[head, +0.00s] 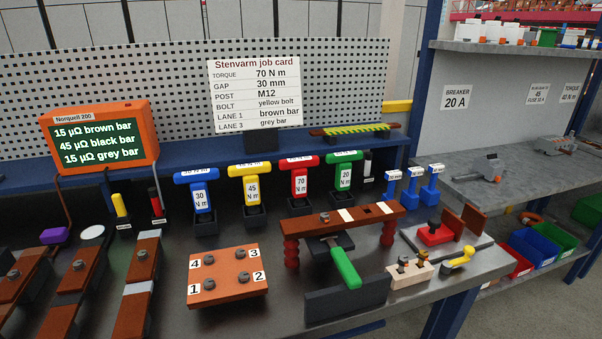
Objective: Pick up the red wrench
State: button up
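The red wrench (299,181) stands upright in a dark holder (299,206) at the back of the workbench. It has a red T-shaped top and a white label reading 70 N m. It is in a row between the yellow wrench (250,186), labelled 45 N m, and the green wrench (344,174), labelled 20 N m. The blue wrench (199,194), labelled 30 N m, is at the left end of the row. The lower end of the red wrench is hidden in its holder. My gripper is not in view.
A brown bar on red posts (345,219) stands in front of the red and green wrenches, with a green-handled tool (345,266) below it. A copper plate with numbered bolts (226,277) lies front left. The job card (258,95) stands behind. Small blue tools (411,186) are to the right.

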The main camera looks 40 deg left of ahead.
aim_at(298, 166)
jog(key=u, duration=0.4)
jog(key=i, duration=0.75)
jog(key=u, duration=1)
jog(key=i, duration=0.4)
jog(key=u, duration=0.3)
